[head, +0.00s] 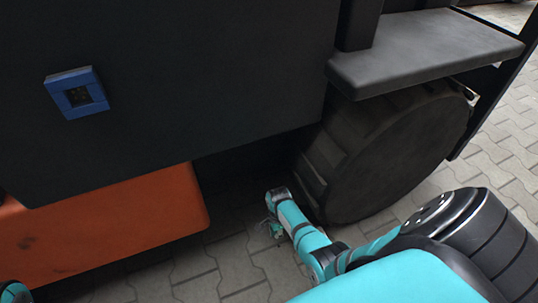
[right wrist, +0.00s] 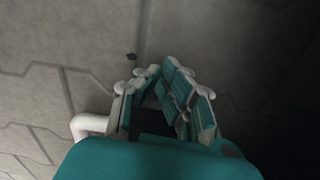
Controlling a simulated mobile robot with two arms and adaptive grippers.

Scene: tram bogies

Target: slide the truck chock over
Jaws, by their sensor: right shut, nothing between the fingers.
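I cannot make out a truck chock in either view. A large dark wheel (head: 395,150) stands on the paving at the right of the head view. My right gripper (head: 273,228) is low over the ground at the near left side of this wheel. In the right wrist view the fingers of the right gripper (right wrist: 158,78) are together over bare paving, with nothing between them. A small dark speck lies just past the fingertips. At the lower left corner of the head view a small teal piece of my left arm shows, but its gripper does not.
A big dark body panel (head: 190,80) with a blue square fitting (head: 76,93) hangs above and left of the wheel. An orange block (head: 105,228) sits below it. A dark ledge (head: 425,52) overhangs the wheel. The space under the panel is in deep shadow.

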